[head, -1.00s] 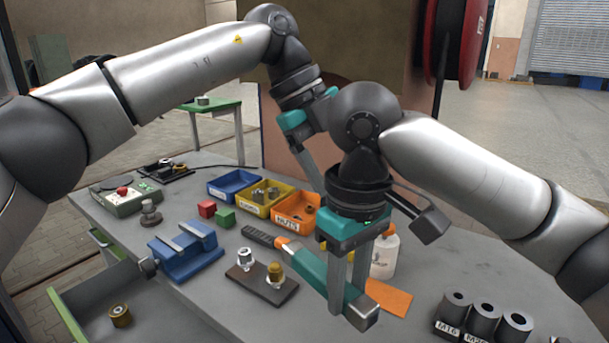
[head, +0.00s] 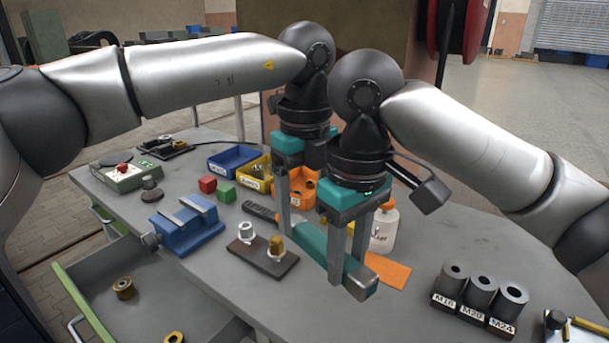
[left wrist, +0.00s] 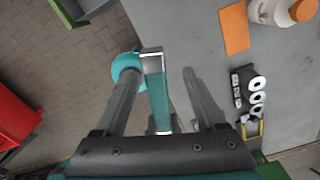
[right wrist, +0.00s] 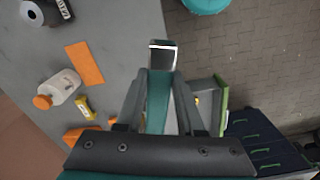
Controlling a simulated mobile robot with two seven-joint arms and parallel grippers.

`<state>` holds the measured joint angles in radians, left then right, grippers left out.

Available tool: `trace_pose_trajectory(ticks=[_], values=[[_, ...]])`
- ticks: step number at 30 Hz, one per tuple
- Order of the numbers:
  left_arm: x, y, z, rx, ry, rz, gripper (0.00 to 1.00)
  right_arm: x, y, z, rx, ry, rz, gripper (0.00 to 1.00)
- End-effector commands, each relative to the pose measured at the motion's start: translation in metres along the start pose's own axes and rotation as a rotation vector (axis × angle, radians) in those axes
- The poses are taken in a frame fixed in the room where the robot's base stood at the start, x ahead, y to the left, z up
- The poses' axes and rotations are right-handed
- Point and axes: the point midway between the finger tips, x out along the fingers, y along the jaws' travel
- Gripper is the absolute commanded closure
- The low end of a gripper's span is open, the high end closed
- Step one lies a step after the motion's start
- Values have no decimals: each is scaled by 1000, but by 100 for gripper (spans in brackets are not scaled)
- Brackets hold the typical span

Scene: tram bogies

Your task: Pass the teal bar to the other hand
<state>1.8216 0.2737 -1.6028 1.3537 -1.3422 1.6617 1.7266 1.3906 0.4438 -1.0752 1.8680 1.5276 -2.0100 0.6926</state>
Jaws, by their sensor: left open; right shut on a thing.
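The teal bar (head: 312,240) with a metal end block is held in the air above the bench front. My right gripper (head: 346,278) is shut on it near the metal end. My left gripper (head: 296,232) is open around the bar's far part, pointing down, with its other finger partly hidden behind the right gripper. In the left wrist view the bar (left wrist: 158,95) lies between the spread fingers with gaps at both sides. In the right wrist view the bar (right wrist: 158,100) runs between the right fingers.
A blue vise (head: 187,228), bins (head: 240,160) and labelled sockets (head: 480,296) stand around. An open drawer (head: 140,300) is at the front left.

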Motion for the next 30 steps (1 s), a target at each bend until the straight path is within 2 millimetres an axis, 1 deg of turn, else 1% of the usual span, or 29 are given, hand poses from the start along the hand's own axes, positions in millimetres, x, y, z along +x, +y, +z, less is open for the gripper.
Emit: trace_pose_trajectory(ticks=[1,3,6,10,17,20,30], values=[[8,1,0,-1,2,2,28,0,0,0,0,1,0,100],[16,0,0,-1,1,1,28,0,0,0,0,1,0,100],[23,0,0,-1,1,1,28,0,0,0,0,1,0,100],[28,0,0,-1,1,0,28,0,0,0,0,1,0,100],[28,0,0,-1,1,-1,28,0,0,0,0,1,0,100],[28,0,0,-1,1,-1,38,0,0,0,0,1,0,100],[28,0,0,0,1,-2,76,0,-1,0,-3,1,-2,100]])
